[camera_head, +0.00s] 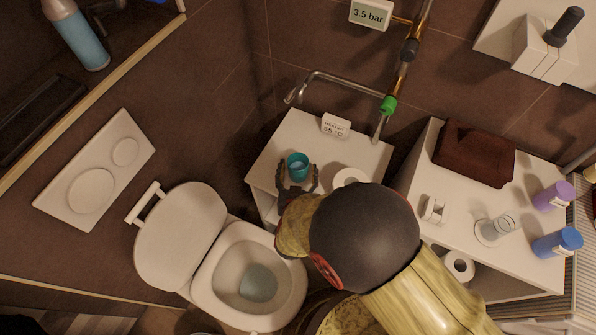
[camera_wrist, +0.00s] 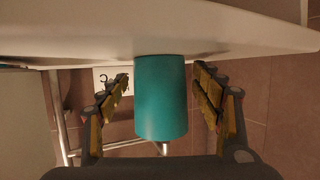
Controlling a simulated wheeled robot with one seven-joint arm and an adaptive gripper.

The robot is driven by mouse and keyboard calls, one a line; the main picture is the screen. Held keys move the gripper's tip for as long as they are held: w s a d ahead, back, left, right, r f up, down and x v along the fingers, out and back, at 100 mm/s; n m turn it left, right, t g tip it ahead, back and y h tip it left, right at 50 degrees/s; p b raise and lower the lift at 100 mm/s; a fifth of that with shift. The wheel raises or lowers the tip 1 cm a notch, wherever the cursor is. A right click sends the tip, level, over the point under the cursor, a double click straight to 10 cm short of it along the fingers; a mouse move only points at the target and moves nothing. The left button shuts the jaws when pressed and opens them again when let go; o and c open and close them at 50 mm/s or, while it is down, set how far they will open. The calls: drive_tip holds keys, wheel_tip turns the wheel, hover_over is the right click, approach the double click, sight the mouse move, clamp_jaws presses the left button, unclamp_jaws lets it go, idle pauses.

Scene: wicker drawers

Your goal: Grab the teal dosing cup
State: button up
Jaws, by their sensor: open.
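The teal dosing cup (camera_head: 298,166) stands upright on the white cabinet top (camera_head: 290,132), near its left side. In the wrist view the cup (camera_wrist: 162,98) fills the middle, between the two fingers. My gripper (camera_head: 297,176) is open at the cup's near side. In the wrist view the gripper (camera_wrist: 165,92) has one finger on each side of the cup, with a visible gap on both sides. The cup's lower part is partly hidden by my gripper in the head view.
A white label sign (camera_head: 335,125) stands behind the cup, and a paper roll (camera_head: 350,178) sits to its right, partly hidden by my arm. A metal spout (camera_head: 340,80) reaches over the cabinet's back. The toilet (camera_head: 215,235) is at the front left.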

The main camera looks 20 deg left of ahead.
drive_tip(key=shift+c, duration=0.8)
drive_tip(key=c, duration=1.1)
drive_tip(key=shift+c, duration=0.6)
drive_tip(key=shift+r, duration=0.2)
